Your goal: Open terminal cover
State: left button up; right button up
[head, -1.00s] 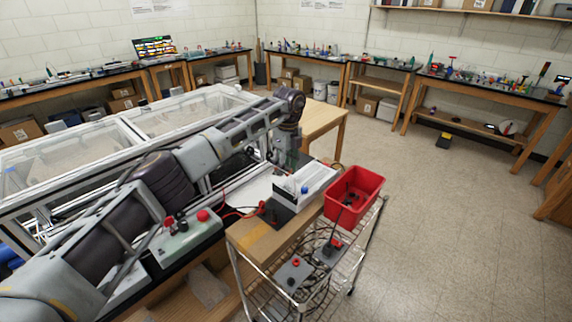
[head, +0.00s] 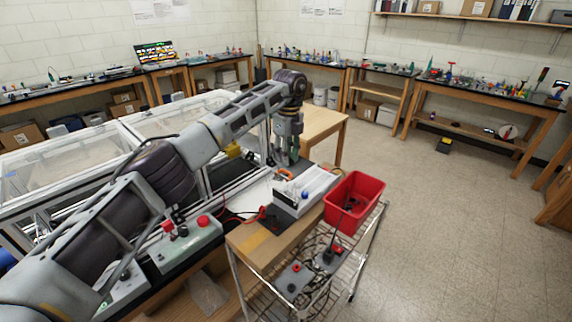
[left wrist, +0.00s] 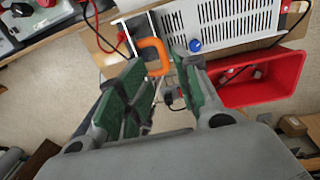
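The white perforated box (head: 318,181) stands on the wooden top of the cart, with a blue knob (head: 305,194) on its near side. An orange handle (head: 285,174) is at the box's left end; I cannot tell which part is the terminal cover. My left gripper (head: 290,156) is just above that end, pointing down. In the left wrist view its green-padded fingers (left wrist: 166,62) are spread, and the orange handle (left wrist: 154,54) shows between their tips. The white box (left wrist: 235,22) and blue knob (left wrist: 195,45) lie beyond. Contact with the handle cannot be told. My right gripper is not in view.
A red bin (head: 372,188) sits right beside the box, with a dark cable in it. A control box with red buttons (head: 190,241) lies to the left. Red leads run near the box. A framed clear enclosure (head: 180,117) stands behind my left arm.

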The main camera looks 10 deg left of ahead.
pick_arm(q)
notch_tip(320, 180, up, 6)
jog(key=shift+d, duration=0.15)
jog(key=shift+w, duration=0.1)
